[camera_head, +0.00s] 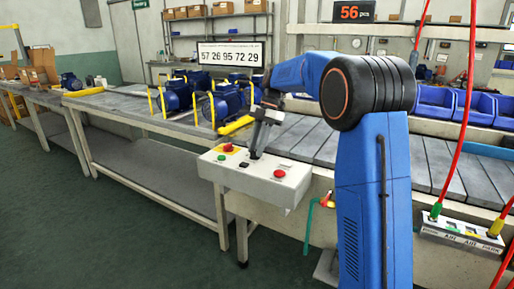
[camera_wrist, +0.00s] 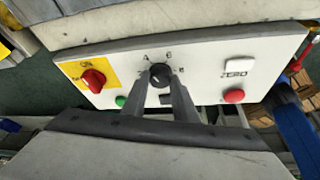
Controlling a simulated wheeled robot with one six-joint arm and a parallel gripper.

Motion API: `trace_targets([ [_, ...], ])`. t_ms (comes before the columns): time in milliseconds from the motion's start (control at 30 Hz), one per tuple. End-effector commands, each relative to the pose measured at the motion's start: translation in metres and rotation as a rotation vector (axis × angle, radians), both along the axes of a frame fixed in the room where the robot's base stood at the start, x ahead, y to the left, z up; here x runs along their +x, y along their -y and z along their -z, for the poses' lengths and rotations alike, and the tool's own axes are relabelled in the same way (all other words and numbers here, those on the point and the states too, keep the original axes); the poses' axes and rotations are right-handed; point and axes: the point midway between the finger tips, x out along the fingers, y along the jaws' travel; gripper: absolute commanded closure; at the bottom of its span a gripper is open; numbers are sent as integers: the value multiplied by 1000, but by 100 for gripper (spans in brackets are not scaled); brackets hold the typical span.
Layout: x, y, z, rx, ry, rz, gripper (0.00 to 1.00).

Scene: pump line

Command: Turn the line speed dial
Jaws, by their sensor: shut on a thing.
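The line speed dial (camera_wrist: 159,72) is a small black round knob with markings around its upper side, on the white control panel (camera_wrist: 200,62). My gripper (camera_wrist: 163,86) reaches up to it from below in the wrist view, its two dark fingers shut on the dial. In the head view my gripper (camera_head: 255,154) points down onto the top of the white control box (camera_head: 262,186). The dial is hidden there behind the fingers. The dial's exact setting cannot be read because the fingers cover part of it.
Beside the dial are a red switch (camera_wrist: 93,80) on a yellow plate, a green button (camera_wrist: 121,100), a white ZERO button (camera_wrist: 240,65) and a red button (camera_wrist: 233,96). Blue pumps (camera_head: 178,96) stand on the conveyor behind. Red hoses (camera_head: 466,110) hang at the right.

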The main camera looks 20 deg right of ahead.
Motion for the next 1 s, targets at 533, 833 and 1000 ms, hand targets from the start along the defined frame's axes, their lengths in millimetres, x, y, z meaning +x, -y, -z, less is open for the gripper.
trace_targets([
  [533,1,1,0,-1,0,-39,96],
  [833,1,0,0,-1,0,-39,55],
  [1000,1,0,-1,-1,0,-39,55],
])
